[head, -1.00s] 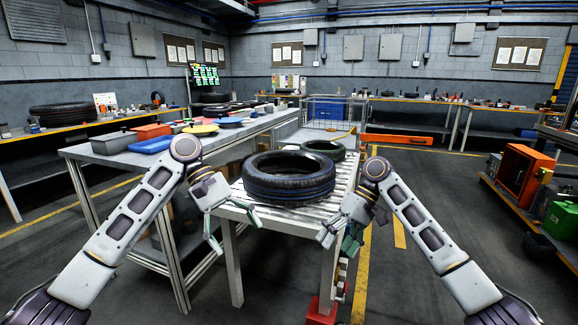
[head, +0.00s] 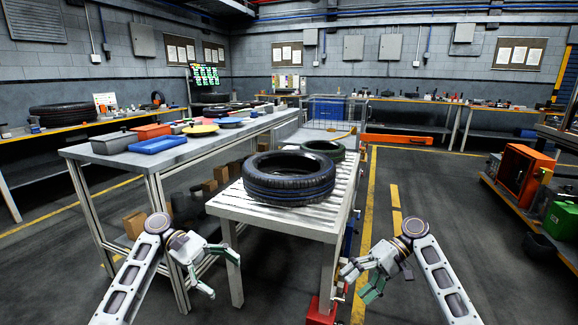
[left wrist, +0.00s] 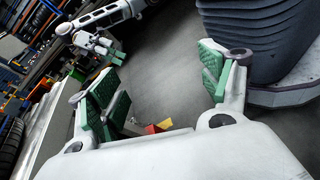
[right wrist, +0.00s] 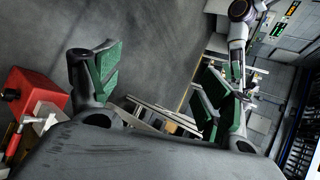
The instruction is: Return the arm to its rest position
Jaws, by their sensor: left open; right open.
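My left gripper (head: 222,274) is open and empty, low and to the left of the conveyor's near end in the head view. Its green-padded fingers stand wide apart in the left wrist view (left wrist: 165,88). My right gripper (head: 358,284) is open and empty, low and to the right of the conveyor's near end. Its green-padded fingers are apart in the right wrist view (right wrist: 155,85). Neither gripper touches the black tyre (head: 289,178), which lies flat on the white roller conveyor (head: 250,208). A second, smaller tyre (head: 324,150) lies behind it.
A long grey table (head: 118,158) with a blue tray (head: 158,145) and an orange bin (head: 152,131) stands to the left. A red thing (head: 320,310) is at the conveyor's near leg. An orange cabinet (head: 522,172) stands far right. The floor to the right is open.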

